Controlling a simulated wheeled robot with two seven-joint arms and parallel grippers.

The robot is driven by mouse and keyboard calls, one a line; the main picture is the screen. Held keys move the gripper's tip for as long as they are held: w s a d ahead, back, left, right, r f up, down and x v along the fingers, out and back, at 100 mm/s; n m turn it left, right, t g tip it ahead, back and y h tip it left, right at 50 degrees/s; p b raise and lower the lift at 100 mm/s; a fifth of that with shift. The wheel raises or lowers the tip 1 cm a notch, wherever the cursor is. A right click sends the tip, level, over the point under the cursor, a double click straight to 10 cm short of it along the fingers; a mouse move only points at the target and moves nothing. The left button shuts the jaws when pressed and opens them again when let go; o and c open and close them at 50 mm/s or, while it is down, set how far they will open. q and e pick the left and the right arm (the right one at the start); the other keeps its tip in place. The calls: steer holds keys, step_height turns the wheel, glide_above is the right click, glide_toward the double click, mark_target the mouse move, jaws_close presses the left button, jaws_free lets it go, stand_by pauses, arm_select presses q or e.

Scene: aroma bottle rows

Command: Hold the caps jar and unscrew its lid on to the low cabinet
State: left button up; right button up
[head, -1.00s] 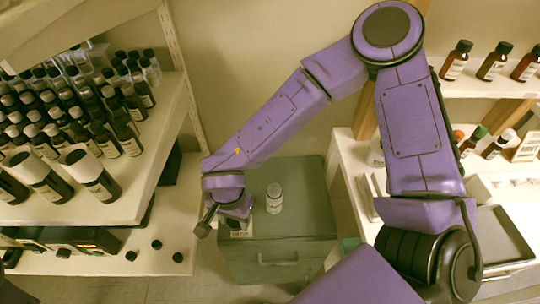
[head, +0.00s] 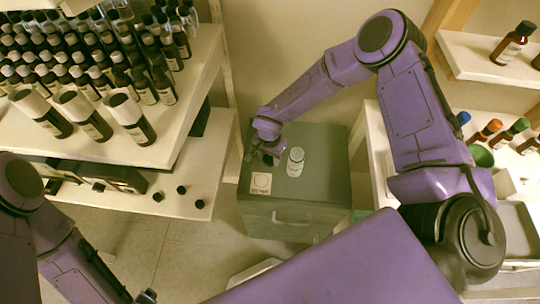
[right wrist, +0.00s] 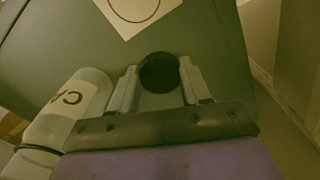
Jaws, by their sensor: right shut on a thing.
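The caps jar (head: 295,162), white with a printed label, stands upright on the grey-green low cabinet (head: 318,188). In the right wrist view the jar (right wrist: 72,112) is at the left, beside my gripper and apart from its fingers. My right gripper (head: 266,160) is just left of the jar in the head view. In the right wrist view the right gripper (right wrist: 160,88) is shut on a round black lid (right wrist: 158,72). Whether the lid touches the cabinet top is unclear. My left gripper (head: 147,296) barely shows at the bottom edge; its jaws cannot be made out.
A white card with a circle (head: 261,183) lies on the cabinet's front left corner. Shelves crowded with dark bottles (head: 70,60) stand at the left, with small black caps (head: 182,190) on the lower shelf. More bottles (head: 513,44) stand on shelves at the right.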

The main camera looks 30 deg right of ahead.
mark_target(270, 159)
steer(key=o, duration=1.2)
steer(key=shift+f, duration=0.1)
step_height(270, 159, up, 12)
steer(key=shift+s+r, duration=0.1)
steer(key=shift+r, duration=0.1)
